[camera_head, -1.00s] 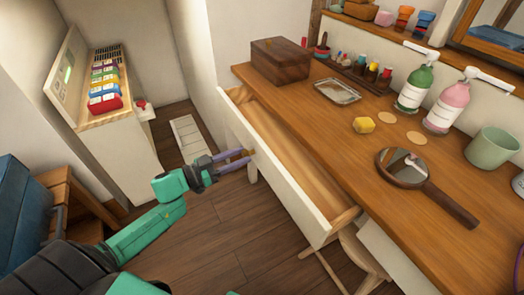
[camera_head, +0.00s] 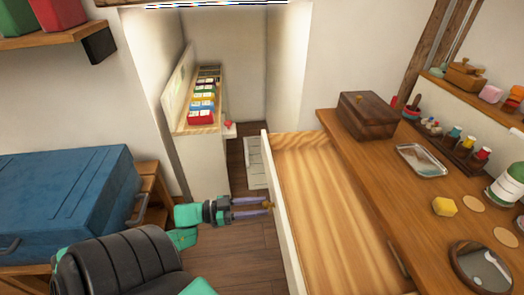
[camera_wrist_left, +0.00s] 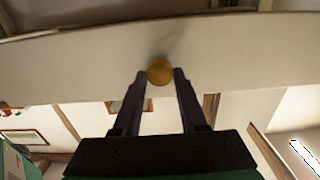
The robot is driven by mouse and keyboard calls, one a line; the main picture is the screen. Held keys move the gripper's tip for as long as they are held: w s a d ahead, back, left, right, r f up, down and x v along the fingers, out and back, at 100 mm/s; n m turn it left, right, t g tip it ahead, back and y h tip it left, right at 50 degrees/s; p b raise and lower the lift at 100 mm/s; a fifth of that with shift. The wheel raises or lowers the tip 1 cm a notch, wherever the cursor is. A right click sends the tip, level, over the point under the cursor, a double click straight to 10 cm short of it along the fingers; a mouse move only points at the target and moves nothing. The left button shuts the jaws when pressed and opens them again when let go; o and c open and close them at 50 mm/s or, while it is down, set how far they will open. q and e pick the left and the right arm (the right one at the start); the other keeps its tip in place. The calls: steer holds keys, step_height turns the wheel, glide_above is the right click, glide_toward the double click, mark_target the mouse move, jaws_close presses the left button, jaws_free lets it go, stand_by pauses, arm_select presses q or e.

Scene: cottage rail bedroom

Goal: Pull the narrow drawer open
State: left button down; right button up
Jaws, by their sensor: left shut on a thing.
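The narrow drawer (camera_head: 325,220) stands well out from the wooden dressing table (camera_head: 345,143). Its wooden inside is bare where it shows. Its white front (camera_head: 283,228) faces left in the head view and spans the left wrist view (camera_wrist_left: 235,55). My left gripper (camera_head: 268,204) reaches in from the left, its fingers shut on the drawer's round brass knob (camera_wrist_left: 160,72). In the left wrist view the knob sits between the two fingertips. My right gripper is not in view.
A blue case (camera_head: 70,200) rests on a stand at left.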

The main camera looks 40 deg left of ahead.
arm_select(q)
steer(key=shift+c, duration=2.3)
jaws_free()
steer(key=v, duration=1.4)
steer(key=shift+s, duration=0.25)
steer(key=shift+a, duration=0.15)
